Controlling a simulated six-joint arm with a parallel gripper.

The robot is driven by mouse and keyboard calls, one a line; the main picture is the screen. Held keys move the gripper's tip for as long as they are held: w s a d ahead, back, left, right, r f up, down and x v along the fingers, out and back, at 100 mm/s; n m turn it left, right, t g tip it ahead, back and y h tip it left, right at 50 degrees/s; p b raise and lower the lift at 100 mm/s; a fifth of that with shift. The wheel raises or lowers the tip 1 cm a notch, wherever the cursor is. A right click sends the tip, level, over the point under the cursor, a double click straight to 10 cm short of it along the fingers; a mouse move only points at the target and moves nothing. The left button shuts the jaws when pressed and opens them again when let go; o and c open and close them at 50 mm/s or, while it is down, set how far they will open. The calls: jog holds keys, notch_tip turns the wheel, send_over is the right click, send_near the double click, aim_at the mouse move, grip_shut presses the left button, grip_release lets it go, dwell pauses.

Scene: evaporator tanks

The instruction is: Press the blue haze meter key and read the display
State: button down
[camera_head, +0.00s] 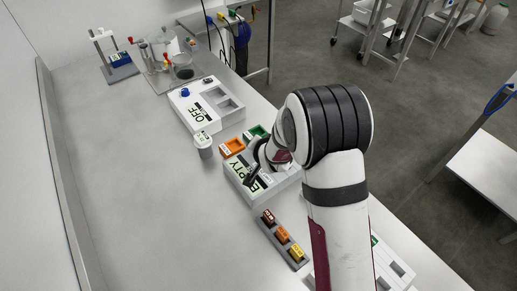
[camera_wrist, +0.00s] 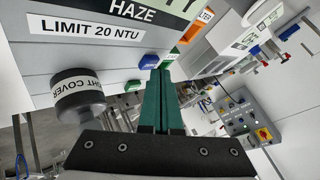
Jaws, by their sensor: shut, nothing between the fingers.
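The haze meter (camera_head: 265,196) is a pale box in the middle of the bench in the head view. Its display (camera_head: 243,172) reads "EMPTY", partly hidden by my arm. In the wrist view its front panel (camera_wrist: 85,45) carries the labels "HAZE" and "LIMIT 20 NTU", and a corner of the display shows at the top. The blue key (camera_wrist: 148,62) sits at the panel's lower edge, with a green key (camera_wrist: 133,85) beside it. My gripper (camera_wrist: 161,73) is shut and empty, its green fingertips close beside the blue key. I cannot tell whether they touch it.
A cylinder labelled "COVER" (camera_wrist: 78,95) is left of the fingers. An orange tray (camera_head: 232,146) and a box reading "OFF" (camera_head: 190,112) lie beyond the meter. A rack of coloured blocks (camera_head: 283,238) lies nearer. The left bench is clear.

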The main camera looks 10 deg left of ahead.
jog(key=shift+f, duration=0.5)
dwell(0.3)
jog(key=shift+r, duration=0.9)
jog(key=shift+r, duration=2.5)
